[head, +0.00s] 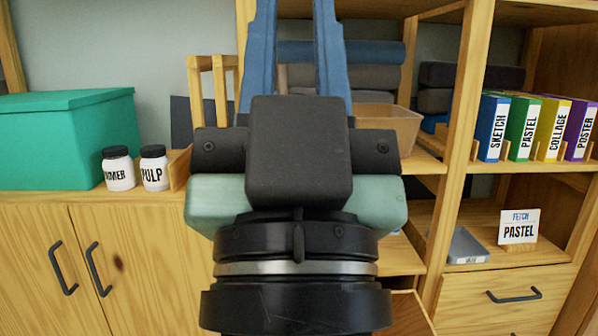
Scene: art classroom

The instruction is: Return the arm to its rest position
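My gripper (294,12) is in the middle of the head view, raised and pointing up and away from the camera. Its two blue fingers stand apart with nothing seen between them, so it looks open and empty. The fingertips are cut off by the top edge of the picture. The dark wrist and pale green hand hide part of the shelf unit behind.
A green box (66,140) and jars labelled PULP (154,168) and, partly, "IMER" (118,168) stand on the left cabinet. Upright binders (524,126) fill a right shelf.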

